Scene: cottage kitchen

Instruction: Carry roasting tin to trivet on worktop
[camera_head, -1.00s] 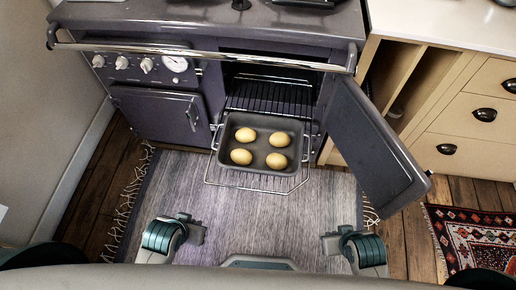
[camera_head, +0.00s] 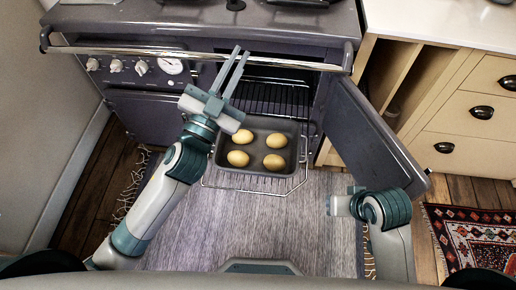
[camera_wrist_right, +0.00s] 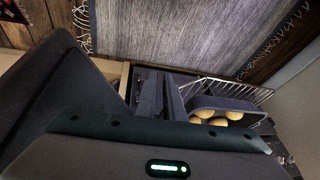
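The dark grey roasting tin (camera_head: 257,148) sits on the pulled-out wire rack in front of the open oven, with several round yellow potatoes in it. It also shows in the right wrist view (camera_wrist_right: 225,103). My left gripper (camera_head: 241,51) is above the tin's back left corner, near the oven's rail. Its two fingers are apart with nothing between them. My right gripper (camera_wrist_right: 165,82) shows two separated, empty fingers in the right wrist view. In the head view its fingers are hard to make out, right of the rack. The worktop (camera_head: 440,18) is at the upper right; no trivet is visible.
The oven door (camera_head: 372,138) stands open on the right, close to my right arm. A metal rail (camera_head: 190,51) crosses the stove's front. The wire rack (camera_head: 215,185) sticks out over a grey rug (camera_head: 250,215). Drawers (camera_head: 480,110) stand at the right.

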